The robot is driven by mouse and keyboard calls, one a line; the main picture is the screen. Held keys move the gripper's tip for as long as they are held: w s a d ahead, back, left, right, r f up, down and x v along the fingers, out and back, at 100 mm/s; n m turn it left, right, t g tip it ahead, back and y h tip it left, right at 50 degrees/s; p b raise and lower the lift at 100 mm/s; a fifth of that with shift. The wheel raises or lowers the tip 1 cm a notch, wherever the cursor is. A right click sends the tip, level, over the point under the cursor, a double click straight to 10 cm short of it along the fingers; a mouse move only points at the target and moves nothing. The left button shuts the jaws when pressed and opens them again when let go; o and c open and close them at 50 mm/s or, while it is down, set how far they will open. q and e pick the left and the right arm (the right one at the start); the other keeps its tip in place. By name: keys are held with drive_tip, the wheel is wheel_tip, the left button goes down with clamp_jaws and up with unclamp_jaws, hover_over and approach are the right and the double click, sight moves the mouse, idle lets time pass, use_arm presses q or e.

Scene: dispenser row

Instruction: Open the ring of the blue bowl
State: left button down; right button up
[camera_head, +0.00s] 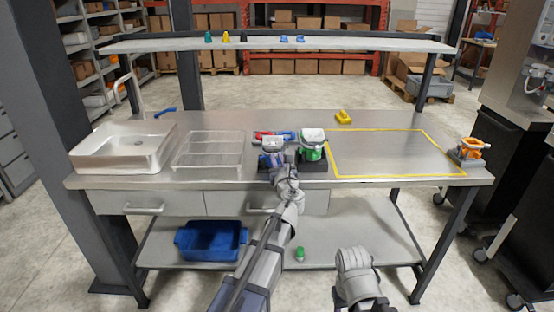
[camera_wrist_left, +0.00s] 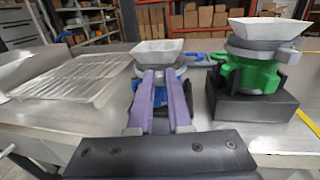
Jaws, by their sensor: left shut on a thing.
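The blue bowl (camera_head: 271,145) stands on a dark block near the middle of the bench, with a pale square funnel top above a blue body. It also shows in the left wrist view (camera_wrist_left: 164,50), straight ahead of the fingers. My left gripper (camera_head: 277,169) reaches it from the front. In the left wrist view, its two purple fingers (camera_wrist_left: 163,80) are closed in at the grey ring just under the funnel. The fingers hide the front of the ring and part of the blue body. My right gripper (camera_head: 357,268) is low in front of the bench, its fingers unclear.
A green bowl (camera_head: 312,150) stands close on the right on its own dark block (camera_wrist_left: 250,108). A clear tray (camera_head: 209,150) and a sink (camera_head: 122,147) lie left. An orange device (camera_head: 470,149) stands at the right end. The yellow-taped area (camera_head: 390,152) is clear.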

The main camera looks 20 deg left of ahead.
sight(282, 150)
use_arm(q)
drive_tip(key=shift+w+d, duration=0.1)
drive_tip(key=shift+d, duration=0.05)
idle(0.4)
drive_tip(key=n+g+y, duration=0.1)
drive_tip(key=w+d+n+g+y, duration=0.1)
drive_tip(key=y, duration=0.1)
drive_tip(key=d+n+g+y, duration=0.1)
drive_tip(key=shift+w, duration=0.4)
drive_tip(key=n+g+y, duration=0.1)
drive_tip(key=w+d+n+g+y, duration=0.1)
drive_tip(key=n+g+y, duration=0.1)
drive_tip(key=shift+w+d+g, duration=0.1)
drive_tip(key=shift+w+g, duration=0.1)
drive_tip(key=shift+g, duration=0.1)
drive_tip(key=shift+w+d+n+g+y, duration=0.1)
drive_tip(key=shift+w+n+g+y, duration=0.1)
drive_tip(key=shift+n+g+y, duration=0.35)
drive_tip(key=shift+w+d+n+g+y, duration=0.1)
drive_tip(key=shift+w+n+g+y, duration=0.2)
drive_tip(key=shift+n+g, duration=0.35)
drive_tip(key=shift+s, duration=0.15)
